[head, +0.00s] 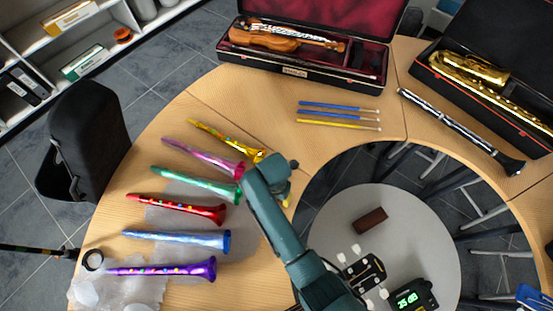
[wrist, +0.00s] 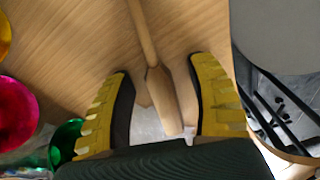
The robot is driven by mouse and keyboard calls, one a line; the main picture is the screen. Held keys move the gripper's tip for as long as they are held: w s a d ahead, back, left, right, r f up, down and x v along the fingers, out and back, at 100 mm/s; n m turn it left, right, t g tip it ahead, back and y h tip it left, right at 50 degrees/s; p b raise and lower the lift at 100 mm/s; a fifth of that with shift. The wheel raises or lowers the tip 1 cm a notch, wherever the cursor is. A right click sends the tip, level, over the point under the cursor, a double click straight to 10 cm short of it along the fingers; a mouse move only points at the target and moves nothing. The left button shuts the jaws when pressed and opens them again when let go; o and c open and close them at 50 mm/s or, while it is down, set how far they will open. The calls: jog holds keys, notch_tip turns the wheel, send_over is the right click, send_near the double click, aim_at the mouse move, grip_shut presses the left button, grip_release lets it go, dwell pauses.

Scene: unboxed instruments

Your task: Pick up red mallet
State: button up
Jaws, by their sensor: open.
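My gripper (wrist: 158,78) is open, with its yellow-and-black fingers on either side of a pale wooden stick (wrist: 142,30) in the wrist view. The stick widens into a thicker wooden end (wrist: 161,92) between the fingers, with a gap on both sides. No red part of it shows, so I cannot tell whether it is the red mallet. In the head view my arm covers most of the gripper and the stick. Three thin mallets, two blue (head: 335,107) and one yellow (head: 338,124), lie on the curved table; none is red.
Several colored horns, including a red one (head: 175,207) and a purple one (head: 162,270), lie left of my arm on the wooden table (head: 150,150). A violin case (head: 310,82) and clarinet (head: 462,130) lie beyond. A round grey table (head: 420,220) is at right.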

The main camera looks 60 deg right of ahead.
grip_shut()
dwell(0.4)
